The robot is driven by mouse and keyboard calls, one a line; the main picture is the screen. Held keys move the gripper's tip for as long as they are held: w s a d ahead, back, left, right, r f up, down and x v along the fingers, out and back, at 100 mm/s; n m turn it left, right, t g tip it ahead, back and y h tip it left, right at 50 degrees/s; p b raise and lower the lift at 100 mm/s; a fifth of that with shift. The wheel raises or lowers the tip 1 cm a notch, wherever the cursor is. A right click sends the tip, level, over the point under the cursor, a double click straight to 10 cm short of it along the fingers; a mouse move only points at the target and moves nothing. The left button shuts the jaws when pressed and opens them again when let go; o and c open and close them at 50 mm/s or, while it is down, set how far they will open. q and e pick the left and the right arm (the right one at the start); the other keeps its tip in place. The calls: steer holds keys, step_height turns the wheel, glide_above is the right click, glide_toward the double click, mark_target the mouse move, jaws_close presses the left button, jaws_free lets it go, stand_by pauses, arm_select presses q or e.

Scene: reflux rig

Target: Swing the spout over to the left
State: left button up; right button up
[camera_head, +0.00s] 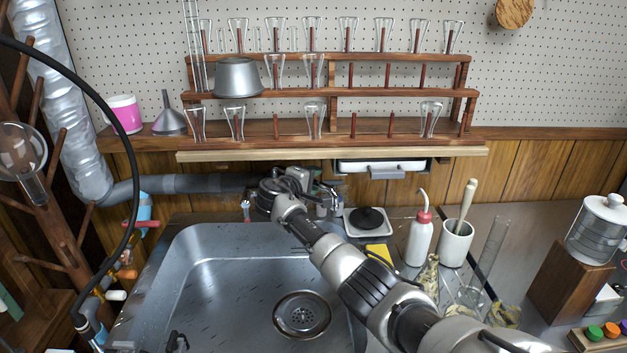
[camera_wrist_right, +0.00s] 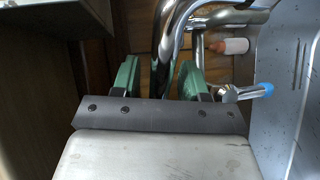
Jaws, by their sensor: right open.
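The spout, a curved chrome pipe (camera_wrist_right: 167,45), runs between the two green fingers of my right gripper (camera_wrist_right: 160,75) in the right wrist view. The fingers are apart, one on each side of the pipe, and I see no firm grip. In the head view my right gripper (camera_head: 288,188) is at the back edge of the sink, and it and my arm hide most of the spout. A tap handle with a blue end (camera_wrist_right: 258,91) is close to the right finger in the wrist view.
The steel sink (camera_head: 215,285) lies in front and is empty around its drain (camera_head: 301,314). A wash bottle (camera_head: 419,240) and a white pot (camera_head: 456,243) stand to the right. A wooden shelf (camera_head: 330,138) with glassware is behind. A black hose (camera_head: 128,165) hangs at the left.

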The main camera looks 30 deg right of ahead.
steer(key=shift+w+d+f, duration=0.1)
steer(key=shift+w+d, duration=0.05)
steer(key=shift+d, duration=0.2)
arm_select(q)
steer(key=shift+s, duration=0.1)
arm_select(e)
steer(key=shift+c, duration=0.2)
arm_select(q)
steer(key=shift+s+f, duration=0.1)
steer(key=shift+s, duration=0.1)
arm_select(e)
jaws_close()
steer(key=shift+a, duration=0.15)
